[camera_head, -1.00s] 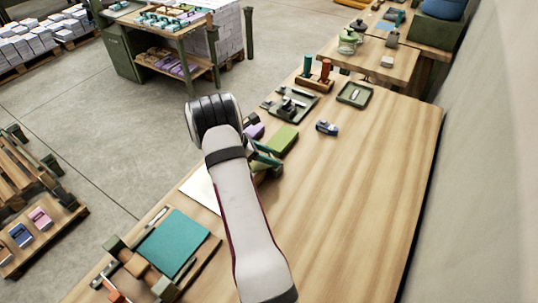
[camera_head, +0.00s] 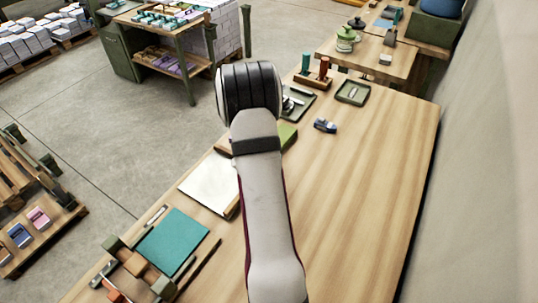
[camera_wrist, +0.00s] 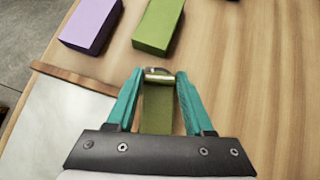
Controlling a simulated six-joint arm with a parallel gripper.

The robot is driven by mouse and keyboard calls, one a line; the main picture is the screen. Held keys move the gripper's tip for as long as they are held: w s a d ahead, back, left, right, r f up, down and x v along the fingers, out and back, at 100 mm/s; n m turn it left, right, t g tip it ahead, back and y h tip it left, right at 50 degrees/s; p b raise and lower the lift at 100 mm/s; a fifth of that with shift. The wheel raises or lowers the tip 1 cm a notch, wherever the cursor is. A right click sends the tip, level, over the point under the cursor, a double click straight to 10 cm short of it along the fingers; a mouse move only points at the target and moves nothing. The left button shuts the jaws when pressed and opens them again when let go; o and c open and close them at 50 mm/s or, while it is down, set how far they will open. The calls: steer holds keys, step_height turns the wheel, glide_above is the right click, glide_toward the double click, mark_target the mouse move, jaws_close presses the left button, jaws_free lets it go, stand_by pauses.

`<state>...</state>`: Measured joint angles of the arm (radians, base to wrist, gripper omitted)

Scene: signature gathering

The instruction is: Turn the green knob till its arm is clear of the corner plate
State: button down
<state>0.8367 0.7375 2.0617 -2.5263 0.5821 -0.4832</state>
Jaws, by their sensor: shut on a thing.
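My gripper (camera_wrist: 159,85) shows in the wrist view with two teal fingers. It is shut on an olive-green piece (camera_wrist: 158,108) with a shiny metal cylinder at its far end. In the head view my arm hides the gripper and this piece. A wooden fixture with a teal sheet (camera_head: 172,239) lies at the lower left of the head view. It has dark green end pieces (camera_head: 164,287) and brown blocks (camera_head: 135,264). I cannot pick out the green knob, its arm or the corner plate with certainty.
A white sheet (camera_head: 209,186) lies beside my arm, with a wooden strip at its edge. A green block (camera_wrist: 159,25) and a purple block (camera_wrist: 91,24) lie ahead. The table's right side is clear.

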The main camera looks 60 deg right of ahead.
steer(key=shift+n+t, duration=0.5)
steer(key=shift+n, duration=0.2)
steer(key=shift+d+r+y, duration=0.1)
steer(key=shift+d+y, duration=0.05)
steer(key=shift+y, duration=0.15)
steer(key=shift+c, duration=1.4)
jaws_free()
